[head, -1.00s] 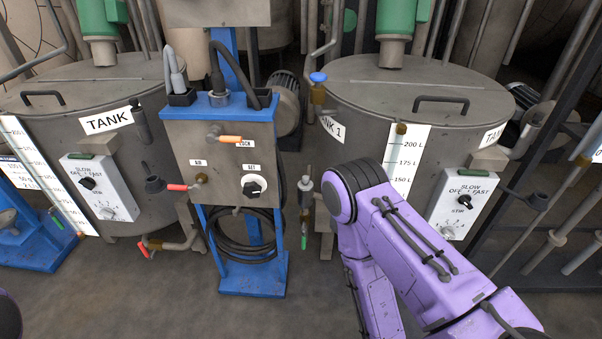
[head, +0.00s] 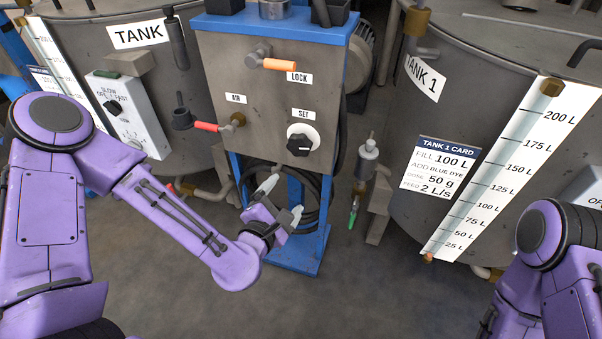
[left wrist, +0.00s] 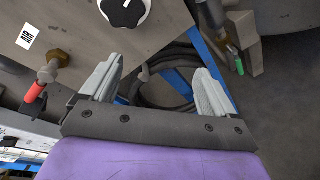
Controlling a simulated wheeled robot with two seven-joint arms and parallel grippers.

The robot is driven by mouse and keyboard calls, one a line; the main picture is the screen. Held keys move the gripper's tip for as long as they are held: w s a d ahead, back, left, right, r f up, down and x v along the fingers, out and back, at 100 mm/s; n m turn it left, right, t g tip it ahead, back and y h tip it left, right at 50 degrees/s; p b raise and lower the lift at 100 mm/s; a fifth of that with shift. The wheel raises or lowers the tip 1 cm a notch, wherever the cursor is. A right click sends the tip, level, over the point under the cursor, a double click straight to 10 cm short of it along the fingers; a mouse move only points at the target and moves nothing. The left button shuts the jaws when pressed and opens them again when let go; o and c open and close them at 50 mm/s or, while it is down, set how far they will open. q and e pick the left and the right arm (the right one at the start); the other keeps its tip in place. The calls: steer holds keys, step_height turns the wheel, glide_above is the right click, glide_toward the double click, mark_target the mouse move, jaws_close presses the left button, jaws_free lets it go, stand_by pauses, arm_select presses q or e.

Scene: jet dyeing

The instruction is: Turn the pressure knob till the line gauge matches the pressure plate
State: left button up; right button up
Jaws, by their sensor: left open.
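The black knob (head: 299,141) sits on a white dial under the label SET on the grey panel's front; I take it as the pressure knob. It also shows at the top of the left wrist view (left wrist: 124,10). My left gripper (head: 282,199) is open and empty, below the knob and apart from it. In the left wrist view my gripper's two pale fingers (left wrist: 158,72) are spread, with the knob beyond them. I cannot make out a line gauge or a pressure plate. My right arm shows at the lower right, but its gripper is out of view.
The panel has an orange LOCK handle (head: 279,64) and a red AIR handle (head: 206,127). A coiled black hose (head: 318,187) hangs below on the blue stand (head: 303,262). Tanks flank the stand; the TANK 1 card (head: 441,168) is on the right one.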

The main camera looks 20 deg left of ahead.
mark_target(297, 149)
arm_select(q)
steer(key=w+r+n, duration=0.1)
steer(key=w, duration=0.3)
steer(key=w+r+n+t, duration=0.1)
steer(key=w+r, duration=0.1)
steer(key=w, duration=0.2)
steer(key=w+r+n+t+b, duration=0.1)
steer(key=w, duration=0.3)
steer(key=shift+w+r+n+y, duration=0.2)
steer(key=shift+r+n+y, duration=0.2)
steer(key=c, duration=1)
